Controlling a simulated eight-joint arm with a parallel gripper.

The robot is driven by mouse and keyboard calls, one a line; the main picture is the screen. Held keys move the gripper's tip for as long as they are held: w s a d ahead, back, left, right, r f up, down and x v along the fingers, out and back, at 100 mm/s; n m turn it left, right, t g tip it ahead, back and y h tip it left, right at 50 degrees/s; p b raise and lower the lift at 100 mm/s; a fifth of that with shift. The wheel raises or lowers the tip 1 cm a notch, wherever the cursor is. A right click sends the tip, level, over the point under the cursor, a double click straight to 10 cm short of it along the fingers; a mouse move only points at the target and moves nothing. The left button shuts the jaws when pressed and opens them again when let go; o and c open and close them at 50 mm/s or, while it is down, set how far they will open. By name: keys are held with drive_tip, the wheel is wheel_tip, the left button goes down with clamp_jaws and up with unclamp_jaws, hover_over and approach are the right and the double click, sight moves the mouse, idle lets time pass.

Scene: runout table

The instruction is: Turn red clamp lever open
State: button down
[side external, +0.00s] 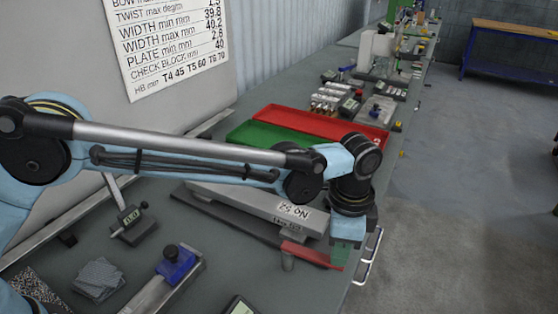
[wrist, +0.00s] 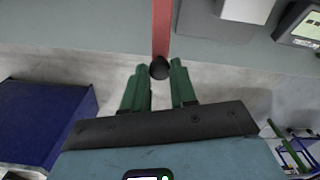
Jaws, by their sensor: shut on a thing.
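The red clamp lever (side external: 311,255) lies by the bench's right edge, in front of a pale grey fixture with a printed label (side external: 262,204). In the wrist view the red lever (wrist: 162,28) runs down from the top edge to a round black knob (wrist: 159,69). My gripper (wrist: 161,74) has its green fingers on either side of this knob, shut on the lever's end. In the side view my gripper (side external: 347,254) points down at the lever's right end and hides the knob.
A red tray (side external: 300,121) and a green tray (side external: 245,133) lie behind the fixture. A digital gauge (side external: 133,224) and a blue-topped clamp block (side external: 176,263) stand at left. A metal handle (side external: 369,262) sticks out at the bench edge.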

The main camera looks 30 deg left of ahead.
drive_tip(key=shift+s+m, duration=0.35)
drive_tip(key=shift+m, duration=0.05)
drive_tip(key=c, duration=0.9)
unclamp_jaws()
wheel_tip(320, 180, up, 12)
drive_tip(key=shift+r, duration=0.1)
